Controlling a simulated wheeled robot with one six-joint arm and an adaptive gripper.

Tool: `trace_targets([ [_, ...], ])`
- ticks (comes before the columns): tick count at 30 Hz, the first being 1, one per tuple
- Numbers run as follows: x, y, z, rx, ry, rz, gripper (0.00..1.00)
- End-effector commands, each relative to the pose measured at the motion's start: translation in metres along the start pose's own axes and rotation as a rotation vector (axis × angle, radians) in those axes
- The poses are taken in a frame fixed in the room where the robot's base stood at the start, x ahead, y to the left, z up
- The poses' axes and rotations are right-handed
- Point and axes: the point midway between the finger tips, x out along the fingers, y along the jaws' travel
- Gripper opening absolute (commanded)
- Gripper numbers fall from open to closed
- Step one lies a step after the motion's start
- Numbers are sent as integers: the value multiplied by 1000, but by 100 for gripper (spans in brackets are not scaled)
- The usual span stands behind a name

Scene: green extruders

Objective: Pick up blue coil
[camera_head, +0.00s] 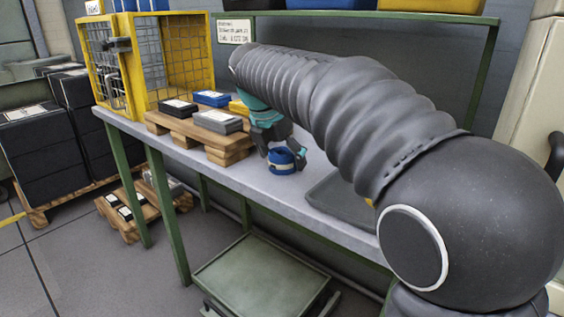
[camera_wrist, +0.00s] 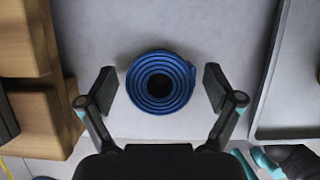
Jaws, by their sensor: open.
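The blue coil (camera_head: 281,160) stands on the grey workbench top (camera_head: 251,173) near its front edge, to the right of the wooden pallet. In the wrist view the blue coil (camera_wrist: 160,82) is seen from above as a ring of blue windings with a dark centre hole. My gripper (camera_wrist: 160,88) is open, with one finger on each side of the coil and a visible gap to it on both sides. In the head view my gripper (camera_head: 284,150) is just above and around the coil and partly hides it.
A wooden pallet (camera_head: 226,157) with several boxes is left of the coil and close to my left finger. A dark grey tray (camera_head: 340,205) lies to the right. A yellow mesh cage (camera_head: 127,72) stands at the bench's far left. A bare bench strip surrounds the coil.

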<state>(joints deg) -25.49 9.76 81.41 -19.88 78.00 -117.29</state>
Motion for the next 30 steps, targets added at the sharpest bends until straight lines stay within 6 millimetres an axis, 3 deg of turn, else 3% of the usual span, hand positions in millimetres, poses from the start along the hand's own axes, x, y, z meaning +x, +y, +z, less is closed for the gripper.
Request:
trace_targets([
  [3, 0, 0, 0, 0, 0, 0, 89],
  [11, 0, 0, 0, 0, 0, 0, 24],
  [23, -5, 0, 2, 0, -1, 1, 23],
  [30, -35, 1, 15, 2, -2, 2, 23],
])
